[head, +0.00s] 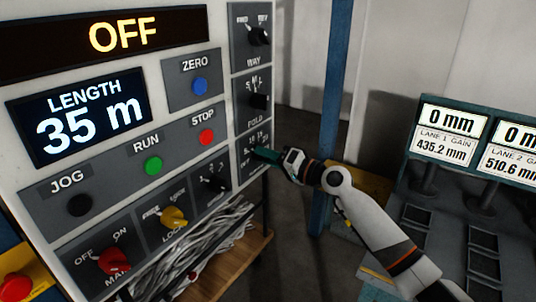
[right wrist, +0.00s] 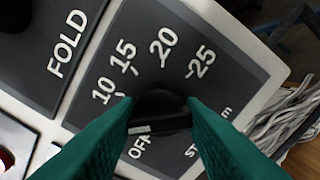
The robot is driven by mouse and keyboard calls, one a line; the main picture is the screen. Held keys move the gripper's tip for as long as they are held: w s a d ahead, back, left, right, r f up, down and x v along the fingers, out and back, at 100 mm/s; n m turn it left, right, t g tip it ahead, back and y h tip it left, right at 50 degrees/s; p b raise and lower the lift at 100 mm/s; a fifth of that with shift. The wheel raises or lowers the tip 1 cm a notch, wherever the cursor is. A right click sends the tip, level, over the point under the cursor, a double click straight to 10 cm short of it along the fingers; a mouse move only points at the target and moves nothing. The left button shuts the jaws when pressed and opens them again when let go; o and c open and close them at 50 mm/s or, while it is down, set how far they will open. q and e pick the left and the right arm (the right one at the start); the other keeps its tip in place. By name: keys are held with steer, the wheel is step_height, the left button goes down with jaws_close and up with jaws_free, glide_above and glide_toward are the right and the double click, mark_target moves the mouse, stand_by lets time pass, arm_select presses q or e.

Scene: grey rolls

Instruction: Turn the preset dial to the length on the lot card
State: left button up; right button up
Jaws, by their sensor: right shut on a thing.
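In the head view, my right gripper (head: 266,155) reaches the dial plate at the panel's lower right edge and hides most of the knob. I see no lot card in either view. My left gripper is not in view.
The panel's length display (head: 92,117) reads 35 m; the sign (head: 122,35) above reads OFF. The fold dial (head: 258,101) sits just above the preset plate. The red main switch (head: 114,261) and yellow lock switch (head: 173,217) are lower left. A blue post (head: 337,75) stands behind my right arm.

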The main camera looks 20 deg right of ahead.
steer(key=shift+m+p, duration=0.9)
steer(key=shift+m, duration=1.4)
steer(key=o, duration=1)
steer(key=shift+c, duration=0.2)
steer(key=shift+d, duration=0.1)
steer(key=b+v, duration=0.4)
steer(key=v, duration=0.8)
